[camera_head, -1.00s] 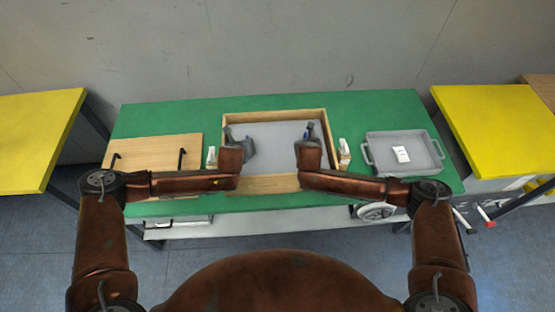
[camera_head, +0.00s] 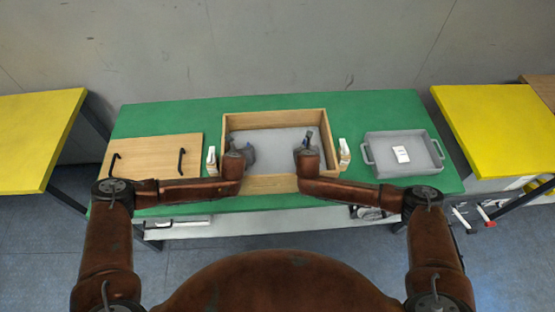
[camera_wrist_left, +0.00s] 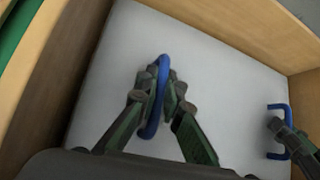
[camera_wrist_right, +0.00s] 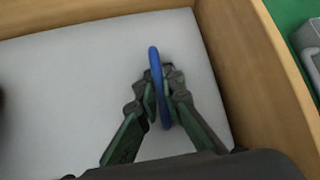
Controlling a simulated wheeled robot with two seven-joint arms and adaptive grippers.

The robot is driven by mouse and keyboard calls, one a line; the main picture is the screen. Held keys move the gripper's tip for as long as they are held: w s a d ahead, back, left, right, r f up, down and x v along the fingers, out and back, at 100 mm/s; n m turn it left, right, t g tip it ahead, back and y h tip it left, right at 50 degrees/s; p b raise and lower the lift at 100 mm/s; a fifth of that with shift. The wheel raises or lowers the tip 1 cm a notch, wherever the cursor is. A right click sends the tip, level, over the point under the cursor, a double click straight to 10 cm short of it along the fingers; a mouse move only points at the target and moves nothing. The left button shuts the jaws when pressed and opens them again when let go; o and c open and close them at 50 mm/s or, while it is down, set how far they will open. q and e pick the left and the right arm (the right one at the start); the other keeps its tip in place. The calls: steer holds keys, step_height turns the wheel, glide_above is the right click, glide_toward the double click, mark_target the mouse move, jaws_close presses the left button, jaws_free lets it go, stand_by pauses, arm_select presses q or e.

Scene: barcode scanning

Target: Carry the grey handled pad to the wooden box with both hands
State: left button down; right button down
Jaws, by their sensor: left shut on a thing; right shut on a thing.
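The grey pad (camera_head: 278,140) lies inside the wooden box (camera_head: 275,116), below the rim and between its walls. Its two blue handles show in the wrist views. My left gripper (camera_head: 246,156) is shut on the left blue handle (camera_wrist_left: 156,100); it also shows in the left wrist view (camera_wrist_left: 160,88). My right gripper (camera_head: 306,145) is shut on the right blue handle (camera_wrist_right: 157,75); it also shows in the right wrist view (camera_wrist_right: 160,90). Whether the pad rests fully on the box floor cannot be told.
A wooden board with black handles (camera_head: 150,160) lies left on the green table (camera_head: 180,115). A grey tray (camera_head: 425,150) with a white label stands right. Small white items stand beside the box, on the left (camera_head: 211,160) and right (camera_head: 344,151). Yellow tables flank the green one.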

arm_select(q)
steer(key=shift+a, duration=0.1)
arm_select(e)
steer(key=shift+d, duration=0.15)
arm_select(q)
steer(key=c, duration=2.1)
jaws_free()
arm_select(e)
steer(key=c, duration=2.1)
jaws_free()
arm_select(q)
steer(key=v, duration=1.2)
arm_select(e)
steer(key=v, duration=1.2)
